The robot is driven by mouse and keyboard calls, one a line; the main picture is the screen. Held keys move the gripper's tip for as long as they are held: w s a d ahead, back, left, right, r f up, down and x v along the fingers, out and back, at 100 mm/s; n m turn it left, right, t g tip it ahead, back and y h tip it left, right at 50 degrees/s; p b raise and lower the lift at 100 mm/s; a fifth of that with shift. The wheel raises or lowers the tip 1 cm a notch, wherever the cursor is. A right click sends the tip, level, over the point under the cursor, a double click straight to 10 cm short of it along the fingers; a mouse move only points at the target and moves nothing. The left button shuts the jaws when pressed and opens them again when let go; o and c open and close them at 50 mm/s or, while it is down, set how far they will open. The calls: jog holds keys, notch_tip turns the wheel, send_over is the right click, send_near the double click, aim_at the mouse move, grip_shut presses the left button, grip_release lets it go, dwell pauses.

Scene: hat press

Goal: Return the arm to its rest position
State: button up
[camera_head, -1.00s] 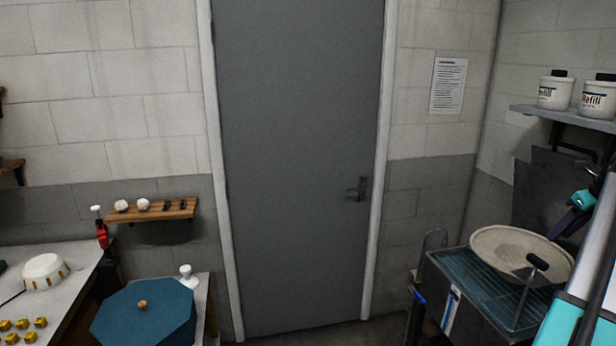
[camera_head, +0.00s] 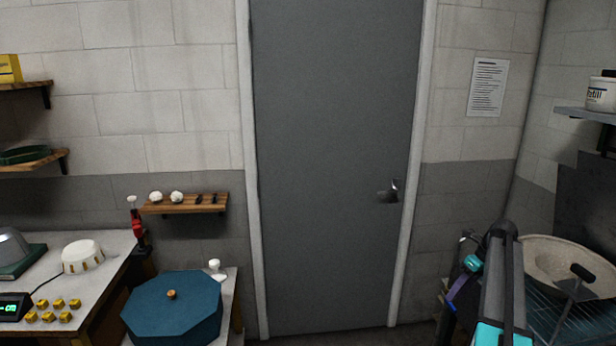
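My arm shows at the lower right, a grey and teal link rising in front of the rack. My gripper (camera_head: 456,290), with teal and purple parts, is at the left of that link and points downward. It is small, dark and partly cut across by my arm, so I cannot tell whether its fingers are open or shut. I see no object in it. It appears in front of the dark strip between the grey door (camera_head: 335,170) and the round pale basin (camera_head: 570,262).
The basin sits on a wire rack at the right, under a shelf with a white refill tub (camera_head: 601,95). A blue octagonal box (camera_head: 172,308) stands at the lower left, beside a worktable (camera_head: 110,262) with yellow cubes and a white dome. A small wooden shelf (camera_head: 185,204) hangs above.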

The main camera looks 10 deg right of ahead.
jog(key=s+a+f+n+g+b, duration=0.2)
jog(key=a+f+n+g, duration=0.3)
jog(key=a+f, duration=2.2)
jog(key=s+a+f+n+g+b, duration=0.1)
jog(key=s+a+f+n, duration=0.2)
jog(key=s+a+f, duration=0.4)
jog(key=s+a+f+n+g+b, duration=0.1)
jog(key=s+a+f+n, duration=0.3)
jog(key=a, duration=0.5)
jog(key=s+a+f+n+h, duration=0.1)
jog(key=s+f+n, duration=0.2)
jog(key=s+n, duration=0.4)
jog(key=s+a+f+n+h, duration=0.1)
jog(key=s+a+f+n, duration=0.1)
jog(key=s+n, duration=0.5)
jog(key=s+a+f+n+h+b, duration=0.1)
jog(key=s+a+f+n, duration=0.1)
jog(key=s+n, duration=0.5)
jog(key=shift+s+a+f+g+h, duration=0.25)
jog(key=shift+s+f+g+h, duration=0.05)
jog(key=shift+s+f, duration=0.65)
